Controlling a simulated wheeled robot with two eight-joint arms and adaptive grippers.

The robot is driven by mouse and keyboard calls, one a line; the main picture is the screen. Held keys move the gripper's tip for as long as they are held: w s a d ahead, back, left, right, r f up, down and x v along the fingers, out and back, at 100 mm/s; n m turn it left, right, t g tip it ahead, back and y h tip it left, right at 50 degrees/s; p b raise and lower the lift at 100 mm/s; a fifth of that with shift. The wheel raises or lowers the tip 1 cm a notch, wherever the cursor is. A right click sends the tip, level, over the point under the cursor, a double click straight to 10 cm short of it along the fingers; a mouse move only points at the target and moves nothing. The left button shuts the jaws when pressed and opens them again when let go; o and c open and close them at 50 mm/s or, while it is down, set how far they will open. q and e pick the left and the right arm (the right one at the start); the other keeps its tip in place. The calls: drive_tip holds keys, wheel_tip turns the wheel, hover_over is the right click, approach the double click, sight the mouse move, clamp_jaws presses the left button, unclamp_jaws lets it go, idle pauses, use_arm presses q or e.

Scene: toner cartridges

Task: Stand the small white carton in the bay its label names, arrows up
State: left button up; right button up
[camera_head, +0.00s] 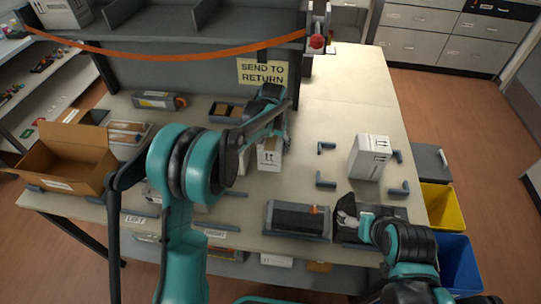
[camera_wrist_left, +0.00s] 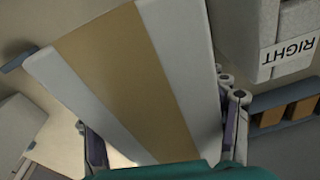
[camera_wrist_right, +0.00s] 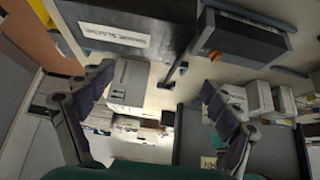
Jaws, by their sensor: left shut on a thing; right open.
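My left gripper (camera_head: 275,128) is shut on a white carton (camera_head: 269,152) with up arrows on its near face. In the left wrist view the carton (camera_wrist_left: 125,80) fills the space between the fingers and shows a wide tan tape stripe; its label is not readable. A pale carton-like block (camera_wrist_left: 285,35) beside it carries the word RIGHT, upside down in that view. My right gripper (camera_head: 348,216) is open and empty over a dark tray at the front right. A larger white carton (camera_head: 370,157) with arrows stands among corner brackets. LEFT (camera_head: 136,219) and RIGHT (camera_head: 215,234) labels lie along the front edge.
An open cardboard box (camera_head: 65,160) stands at the left. A dark case (camera_head: 297,219) lies at the front middle. A brown-filled tray (camera_head: 226,110) sits behind the left arm. An orange strap (camera_head: 170,55) hangs across the back shelf. The back right tabletop is clear.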

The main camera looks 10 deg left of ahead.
use_arm(q)
drive_tip(key=shift+w+a+f, duration=0.15)
drive_tip(key=shift+a+f, duration=0.1)
drive_tip(key=shift+f, duration=0.15)
drive_tip(key=shift+f+b, duration=0.85)
drive_tip(key=shift+f, duration=0.85)
drive_tip(key=shift+f, duration=0.15)
drive_tip(key=o, duration=1.5)
